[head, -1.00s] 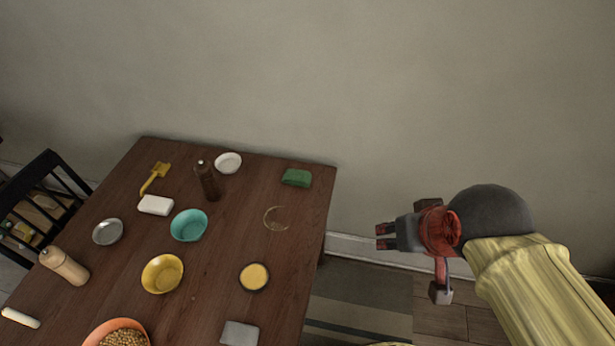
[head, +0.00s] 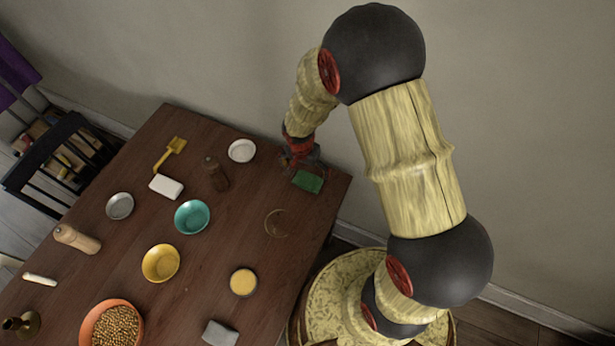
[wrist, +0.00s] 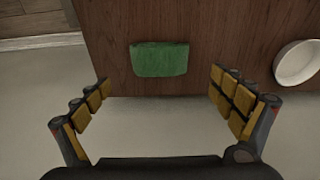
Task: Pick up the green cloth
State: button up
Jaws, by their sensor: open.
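The green cloth (head: 308,181) lies folded flat near the far right corner of the dark wooden table (head: 215,262). My gripper (head: 301,160) is close to it at the table's back edge, just up and left of the cloth in the head view. In the wrist view the green cloth (wrist: 159,59) lies ahead of my gripper (wrist: 158,95), between the lines of its two fingers and near the table edge. The fingers are wide apart with nothing between them. A gap shows between the fingers and the cloth.
A white bowl (head: 241,151) stands left of my gripper; it is at the right in the wrist view (wrist: 298,62). A clear glass dish (head: 278,223) and a dark pepper mill (head: 216,173) are nearby. The wall is close behind the table.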

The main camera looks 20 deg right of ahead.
aim_at(307, 179)
jog(key=f, duration=0.2)
jog(key=f+b, duration=0.1)
jog(key=f, duration=0.2)
jog(key=w+f, duration=0.1)
jog(key=f, duration=0.2)
jog(key=shift+d+b, duration=0.35)
jog(key=shift+d, duration=0.05)
jog(key=shift+c, duration=1.4)
jog(key=c, duration=0.7)
jog(key=shift+c, duration=0.5)
